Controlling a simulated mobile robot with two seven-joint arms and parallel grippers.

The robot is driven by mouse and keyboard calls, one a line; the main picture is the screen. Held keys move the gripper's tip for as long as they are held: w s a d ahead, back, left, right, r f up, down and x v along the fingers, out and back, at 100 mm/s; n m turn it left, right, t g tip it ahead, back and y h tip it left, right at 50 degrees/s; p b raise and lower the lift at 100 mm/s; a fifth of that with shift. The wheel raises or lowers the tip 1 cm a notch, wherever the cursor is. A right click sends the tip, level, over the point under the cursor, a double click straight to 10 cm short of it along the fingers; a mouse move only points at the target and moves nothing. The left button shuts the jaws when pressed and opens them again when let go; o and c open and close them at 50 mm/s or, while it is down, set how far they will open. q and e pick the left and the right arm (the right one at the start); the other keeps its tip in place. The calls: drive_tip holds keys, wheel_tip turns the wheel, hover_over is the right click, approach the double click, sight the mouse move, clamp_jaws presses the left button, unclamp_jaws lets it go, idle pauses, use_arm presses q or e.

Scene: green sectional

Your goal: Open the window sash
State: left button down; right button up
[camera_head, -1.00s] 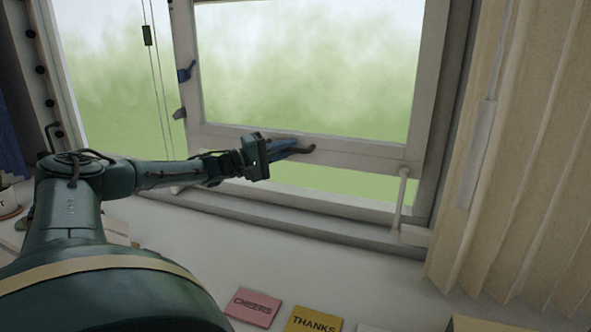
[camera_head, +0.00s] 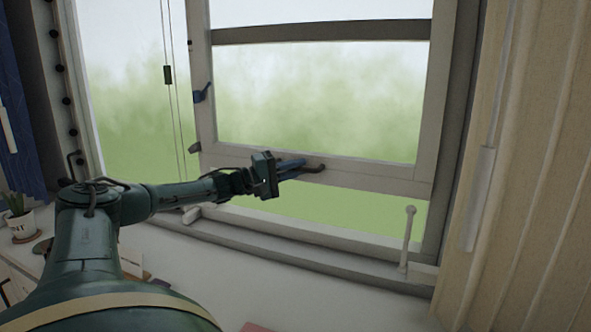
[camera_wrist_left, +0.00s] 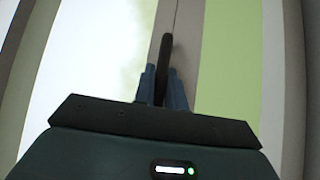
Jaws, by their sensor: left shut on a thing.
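The window sash (camera_head: 380,179) is a pale framed pane, raised in the head view with a green gap of open view below its bottom rail. A dark curved handle (camera_head: 316,169) sits on that rail. My left gripper (camera_head: 291,168) reaches it from the left with its blue fingers at the handle. In the left wrist view, my left gripper (camera_wrist_left: 164,88) is shut with a finger on each side of the dark handle (camera_wrist_left: 165,50). The handle's near end is partly hidden between the fingers. My right gripper is in neither view.
A pale stay rod (camera_head: 408,238) stands upright at the sill's right end. The white sill (camera_head: 270,250) runs below the window. A pleated beige curtain (camera_head: 530,170) hangs at the right. A potted plant (camera_head: 21,222) stands at the far left.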

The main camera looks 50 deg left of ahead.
use_arm(q)
drive_tip(key=c, duration=1.5)
unclamp_jaws()
drive_tip(key=shift+r, duration=0.1)
drive_tip(key=shift+o, duration=0.2)
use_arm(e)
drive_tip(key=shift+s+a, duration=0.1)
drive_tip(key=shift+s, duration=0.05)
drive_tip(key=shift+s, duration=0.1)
use_arm(q)
drive_tip(key=p+v, duration=0.3)
drive_tip(key=v, duration=1)
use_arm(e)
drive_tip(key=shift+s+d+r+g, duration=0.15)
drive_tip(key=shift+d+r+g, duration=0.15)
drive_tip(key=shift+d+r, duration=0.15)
